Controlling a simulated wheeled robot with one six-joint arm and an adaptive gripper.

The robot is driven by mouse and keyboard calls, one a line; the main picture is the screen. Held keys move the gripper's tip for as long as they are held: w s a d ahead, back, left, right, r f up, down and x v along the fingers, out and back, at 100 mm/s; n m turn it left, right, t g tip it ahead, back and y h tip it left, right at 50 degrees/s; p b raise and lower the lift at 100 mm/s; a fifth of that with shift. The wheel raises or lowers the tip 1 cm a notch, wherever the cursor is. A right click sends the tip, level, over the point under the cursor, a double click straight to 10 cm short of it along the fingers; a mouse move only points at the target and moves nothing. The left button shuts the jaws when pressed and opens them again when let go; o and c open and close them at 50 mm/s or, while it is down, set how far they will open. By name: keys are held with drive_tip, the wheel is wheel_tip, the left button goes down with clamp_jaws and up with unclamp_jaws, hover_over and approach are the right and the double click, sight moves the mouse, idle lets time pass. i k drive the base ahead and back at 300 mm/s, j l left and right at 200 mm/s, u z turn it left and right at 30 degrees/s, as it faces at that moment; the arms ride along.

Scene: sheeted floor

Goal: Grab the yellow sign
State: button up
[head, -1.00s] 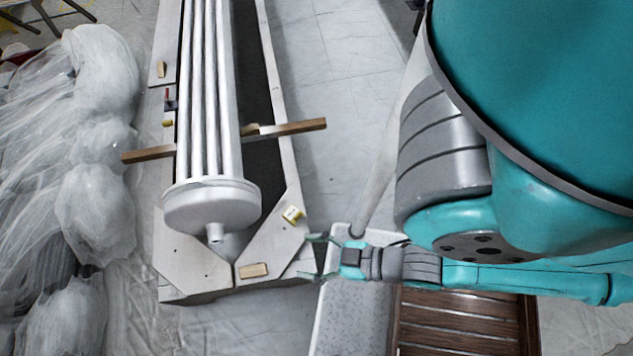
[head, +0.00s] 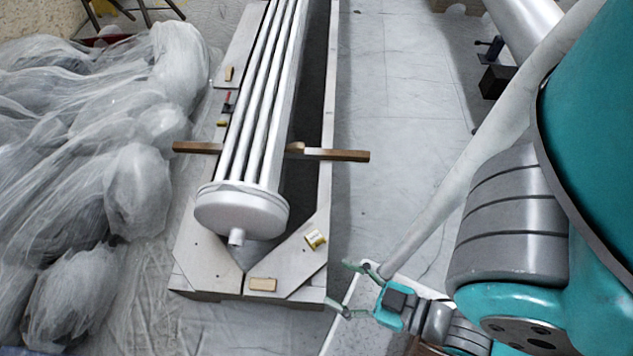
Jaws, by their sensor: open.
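A small yellow-and-white piece (head: 316,239), likely the yellow sign, lies on the right front part of the pale wooden frame (head: 205,262). My gripper (head: 341,284) is open and empty, its green fingers spread by the frame's front right corner. It is below and to the right of the yellow piece, apart from it. Whether the fingers touch the frame cannot be told.
A bundle of white tubes (head: 262,95) with a round end cap (head: 241,211) lies in the frame. A wooden bar (head: 337,155) sticks out to the right. Sheet-covered heaps (head: 120,130) fill the left. Sheeted floor (head: 400,110) right of the frame is mostly clear.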

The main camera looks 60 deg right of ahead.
sight(315, 239)
drive_tip(key=k+l+z, duration=0.1)
drive_tip(key=k, duration=0.35)
drive_tip(key=k+l, duration=0.3)
drive_tip(key=k+l+z, duration=0.15)
drive_tip(key=k, duration=0.35)
drive_tip(key=i+j+z, duration=0.1)
drive_tip(key=i, duration=0.4)
drive_tip(key=i+j+z, duration=0.1)
drive_tip(key=i+j, duration=0.15)
drive_tip(key=i, duration=0.2)
